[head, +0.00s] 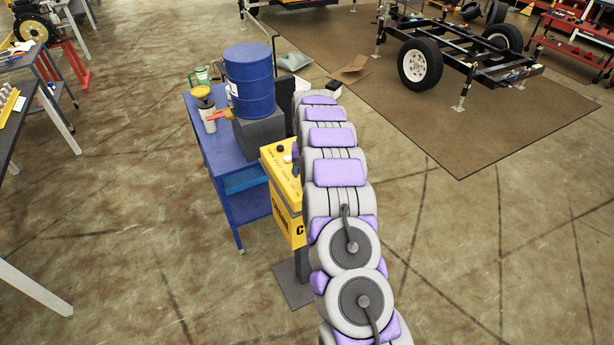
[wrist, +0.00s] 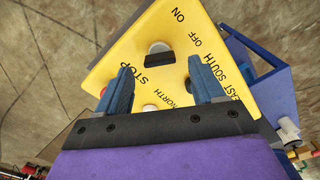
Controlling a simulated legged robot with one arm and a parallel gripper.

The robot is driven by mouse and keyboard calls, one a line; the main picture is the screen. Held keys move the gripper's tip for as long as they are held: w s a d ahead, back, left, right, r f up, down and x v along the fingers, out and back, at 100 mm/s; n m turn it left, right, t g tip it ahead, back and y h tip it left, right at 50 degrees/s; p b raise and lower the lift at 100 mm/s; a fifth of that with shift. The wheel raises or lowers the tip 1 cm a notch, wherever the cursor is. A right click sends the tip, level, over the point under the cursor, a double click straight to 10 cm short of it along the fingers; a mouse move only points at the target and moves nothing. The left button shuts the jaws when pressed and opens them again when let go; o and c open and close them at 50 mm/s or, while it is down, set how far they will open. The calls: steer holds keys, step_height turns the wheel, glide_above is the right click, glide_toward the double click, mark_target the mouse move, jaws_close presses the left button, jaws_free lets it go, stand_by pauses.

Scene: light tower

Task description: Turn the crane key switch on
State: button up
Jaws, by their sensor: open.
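The yellow crane control box (head: 283,190) stands on a post, partly hidden behind my arm in the head view. In the wrist view its yellow face (wrist: 200,25) carries the labels ON, OFF, STOP, EAST, SOUTH and NORTH. The key switch (wrist: 160,54), a pale round base with a dark flat handle, sits beside ON and OFF; its handle lies nearly level in the picture. My gripper (wrist: 163,78) is open, its two blue fingers spread to either side below the switch, with nothing between them.
A pale button (wrist: 150,107) lies between the fingers, and a red one (wrist: 103,91) is partly behind the left finger. A blue cart (head: 210,130) with a blue drum (head: 250,80) stands close beside the box.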

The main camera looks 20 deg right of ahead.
step_height(320, 180, up, 14)
steer(key=shift+r, duration=0.2)
stand_by(0.4)
